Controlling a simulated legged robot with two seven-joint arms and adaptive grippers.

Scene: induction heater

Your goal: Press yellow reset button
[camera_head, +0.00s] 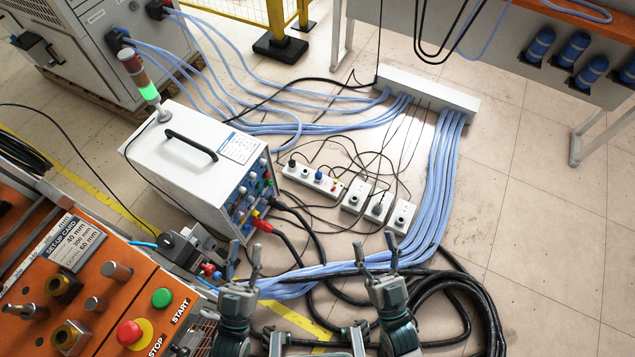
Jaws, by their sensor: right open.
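No button labelled reset can be made out. The white heater box (190,150) stands left of centre, its front panel carrying small coloured knobs and plugs, with a small yellow piece (256,214) whose kind I cannot tell. The orange panel (50,290) at lower left has a red STOP button (130,333) on a yellow base and a green START button (162,297). My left gripper (245,258) is open and empty, between the orange panel and the cables, below the box's front. My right gripper (376,250) is open and empty over the blue and black cables.
Blue hoses (430,200) and a coil of black cable (455,300) lie on the floor at centre and right. Power strips (313,180) lie right of the box. A signal light (140,75) glows green at its back corner. Floor at far right is clear.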

